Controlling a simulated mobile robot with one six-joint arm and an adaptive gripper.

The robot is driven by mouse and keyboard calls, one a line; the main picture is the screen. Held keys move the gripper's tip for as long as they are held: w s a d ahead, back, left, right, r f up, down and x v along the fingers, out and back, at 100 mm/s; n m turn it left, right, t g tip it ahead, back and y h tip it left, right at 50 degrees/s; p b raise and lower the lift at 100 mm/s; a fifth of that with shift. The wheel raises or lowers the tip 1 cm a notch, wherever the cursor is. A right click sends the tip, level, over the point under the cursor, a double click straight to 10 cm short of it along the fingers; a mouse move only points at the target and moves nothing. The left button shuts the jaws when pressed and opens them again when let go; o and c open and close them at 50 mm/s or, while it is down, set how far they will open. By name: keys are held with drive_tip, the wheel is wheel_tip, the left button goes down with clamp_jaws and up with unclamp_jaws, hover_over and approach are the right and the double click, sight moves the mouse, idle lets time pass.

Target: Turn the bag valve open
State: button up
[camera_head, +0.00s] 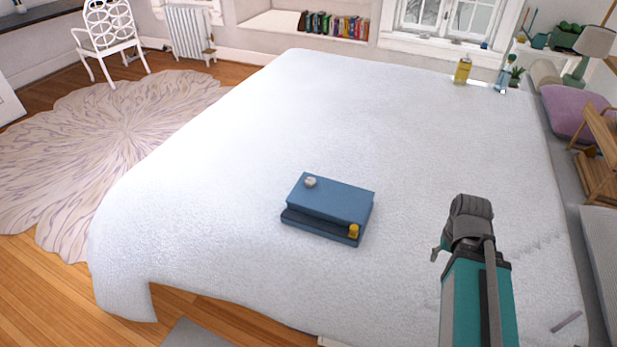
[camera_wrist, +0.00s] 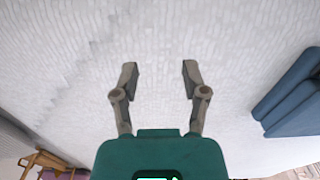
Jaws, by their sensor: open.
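A blue, flat, block-like bag (camera_head: 335,202) lies on the bed in the head view, in two layers. A small white knob (camera_head: 310,182) sits on its top near the far left corner. A small yellow knob (camera_head: 353,231) is at its near right corner. I cannot tell for sure which knob is the valve. My gripper (camera_wrist: 158,75) is open and empty above the white bedcover in the wrist view. In that view part of the blue bag (camera_wrist: 290,95) shows at the right edge, apart from the fingers; no knob shows there. In the head view my arm is right of the bag.
The white bed (camera_head: 220,160) is mostly clear around the bag. A yellow bottle (camera_head: 462,70) and a clear blue bottle (camera_head: 502,78) stand at its far right. A purple cushion (camera_head: 568,110) and a wooden rack (camera_head: 600,150) are beyond the right edge.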

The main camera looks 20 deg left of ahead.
drive_tip(key=shift+d, duration=0.15)
drive_tip(key=o, duration=0.4)
drive_tip(key=shift+w, duration=0.15)
drive_tip(key=shift+c, duration=0.2)
drive_tip(key=shift+o, duration=0.3)
drive_tip(key=shift+w+a+r, duration=0.2)
drive_tip(key=shift+w+a, duration=0.05)
drive_tip(key=shift+a, duration=0.05)
wheel_tip(320, 180, up, 13)
drive_tip(key=m+p, duration=0.5)
drive_tip(key=p, duration=0.9)
hover_over(310, 180)
drive_tip(key=shift+r, duration=0.2)
drive_tip(key=shift+f, duration=0.15)
wheel_tip(310, 180, down, 14)
drive_tip(key=b, duration=1.4)
drive_tip(key=shift+r, duration=0.2)
